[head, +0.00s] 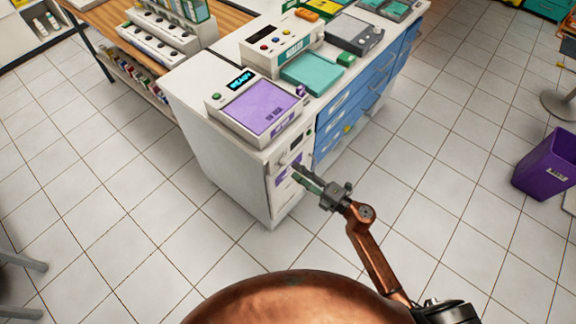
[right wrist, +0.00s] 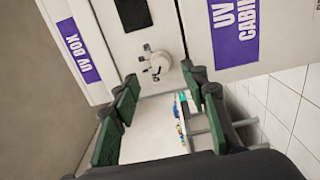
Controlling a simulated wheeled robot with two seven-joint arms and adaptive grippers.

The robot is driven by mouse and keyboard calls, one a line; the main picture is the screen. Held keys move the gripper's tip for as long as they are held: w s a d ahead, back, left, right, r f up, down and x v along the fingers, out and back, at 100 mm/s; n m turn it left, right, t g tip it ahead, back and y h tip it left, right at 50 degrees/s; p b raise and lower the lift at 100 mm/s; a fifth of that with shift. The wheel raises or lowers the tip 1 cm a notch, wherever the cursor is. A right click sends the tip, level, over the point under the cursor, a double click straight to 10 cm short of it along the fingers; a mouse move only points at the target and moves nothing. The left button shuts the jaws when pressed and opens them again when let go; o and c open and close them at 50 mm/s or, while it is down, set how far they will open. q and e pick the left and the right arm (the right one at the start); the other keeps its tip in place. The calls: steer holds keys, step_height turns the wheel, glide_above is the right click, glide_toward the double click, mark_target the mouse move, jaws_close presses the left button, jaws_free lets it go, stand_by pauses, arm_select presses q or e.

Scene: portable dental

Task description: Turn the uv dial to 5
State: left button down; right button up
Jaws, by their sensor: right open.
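The uv dial (right wrist: 157,65) is a small pale round knob with dark marks around it, on a white panel in the right wrist view. The dial's setting is too small to read. My right gripper (right wrist: 159,78) is open and empty, its green-padded fingers to either side of the dial's line of sight; I cannot tell the exact gap. In the head view the right gripper (head: 299,177) is at the white cabinet front (head: 247,188). My left gripper is out of view.
A device with a purple lid (head: 260,106) stands on the cabinet top. Blue drawers (head: 345,105) with handles run along the counter to the right. A purple bin (head: 546,165) stands far right. The tiled floor between is clear.

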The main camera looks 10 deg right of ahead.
mark_target(286, 164)
steer(key=x, duration=0.5)
steer(key=shift+f, duration=0.1)
steer(key=shift+c, duration=0.7)
jaws_close()
